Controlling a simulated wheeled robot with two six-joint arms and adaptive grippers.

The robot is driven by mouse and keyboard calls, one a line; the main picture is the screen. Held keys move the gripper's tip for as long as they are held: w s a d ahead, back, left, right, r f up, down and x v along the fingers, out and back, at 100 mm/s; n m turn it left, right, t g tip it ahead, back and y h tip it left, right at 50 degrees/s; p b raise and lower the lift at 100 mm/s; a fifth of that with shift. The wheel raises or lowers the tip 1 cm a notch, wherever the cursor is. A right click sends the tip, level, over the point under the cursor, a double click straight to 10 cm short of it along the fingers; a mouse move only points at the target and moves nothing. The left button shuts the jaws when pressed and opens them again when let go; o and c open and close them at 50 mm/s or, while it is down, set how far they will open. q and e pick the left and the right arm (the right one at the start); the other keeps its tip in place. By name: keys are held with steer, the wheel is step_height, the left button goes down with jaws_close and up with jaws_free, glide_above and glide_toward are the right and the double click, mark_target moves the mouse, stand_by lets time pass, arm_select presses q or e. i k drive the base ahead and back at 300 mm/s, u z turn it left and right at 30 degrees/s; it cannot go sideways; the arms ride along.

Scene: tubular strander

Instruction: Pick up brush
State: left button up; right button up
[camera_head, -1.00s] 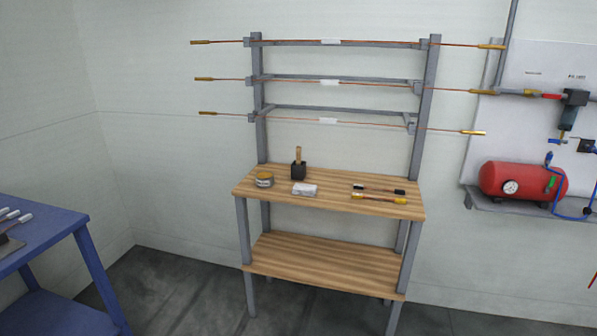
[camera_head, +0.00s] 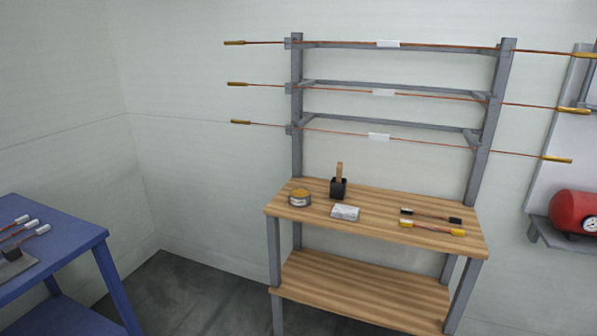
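A wooden handle (camera_head: 339,172), which looks like the brush's, stands upright out of a small black holder (camera_head: 338,189) at the back of the wooden table (camera_head: 375,208). The brush's lower end is hidden in the holder. Neither of my grippers is in the head view.
On the table, a round tin (camera_head: 299,198) stands left of the holder, a pale folded cloth or block (camera_head: 345,212) lies in front, and short cables (camera_head: 431,229) lie at right. Copper rods (camera_head: 450,96) stick out sideways above. A blue table (camera_head: 62,238) stands at left, with floor between.

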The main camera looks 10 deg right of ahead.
mark_target(338, 170)
steer(key=z, duration=0.25)
steer(key=i, duration=0.8)
steer(key=z, duration=0.65)
